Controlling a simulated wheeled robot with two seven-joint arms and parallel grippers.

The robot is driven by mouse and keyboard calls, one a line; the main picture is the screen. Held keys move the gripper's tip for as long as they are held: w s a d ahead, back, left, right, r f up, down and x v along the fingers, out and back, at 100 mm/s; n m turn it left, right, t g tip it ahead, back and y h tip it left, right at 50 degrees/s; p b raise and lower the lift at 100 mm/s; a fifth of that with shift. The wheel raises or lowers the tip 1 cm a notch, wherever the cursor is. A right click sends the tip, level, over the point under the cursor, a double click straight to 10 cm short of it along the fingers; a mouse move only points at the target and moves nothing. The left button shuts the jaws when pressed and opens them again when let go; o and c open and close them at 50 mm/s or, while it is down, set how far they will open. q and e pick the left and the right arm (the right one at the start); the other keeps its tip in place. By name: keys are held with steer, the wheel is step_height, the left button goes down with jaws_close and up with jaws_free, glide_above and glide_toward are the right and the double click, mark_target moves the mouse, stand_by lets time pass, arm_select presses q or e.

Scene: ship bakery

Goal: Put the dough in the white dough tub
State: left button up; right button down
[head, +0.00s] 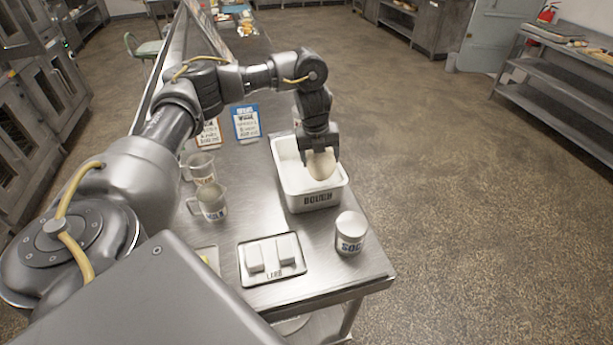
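The pale, rounded dough (322,168) is between the fingers of my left gripper (321,156), which comes down from above. The fingers sit on either side of the dough and appear closed on it. The white dough tub (315,200), labelled DOUGH, stands on the steel table. The dough is over the tub's opening, towards its right side. I cannot tell whether it touches the tub's floor. The gripper hides part of the tub's back right rim. My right gripper is not in view.
A white labelled canister (351,234) stands near the table's right edge, in front of the tub. A tray (272,275) with two white blocks lies at the front. Two labelled mugs (211,203) stand left of the tub; cards (246,122) stand behind.

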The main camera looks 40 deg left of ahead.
mark_target(309, 152)
arm_select(q)
steer(key=a+n, duration=0.1)
steer(key=a, duration=0.1)
steer(key=a+n, duration=0.1)
steer(key=shift+s+a+n, duration=0.3)
step_height(309, 152, down, 6)
steer(key=shift+r, duration=0.1)
step_height(309, 152, down, 3)
steer(key=shift+d+f+b, duration=0.1)
steer(key=shift+d+b, duration=0.05)
steer(key=shift+b, duration=0.55)
steer(key=shift+f, duration=0.5)
steer(key=shift+r, duration=0.1)
steer(key=o, duration=1.6)
steer(key=shift+f, duration=0.2)
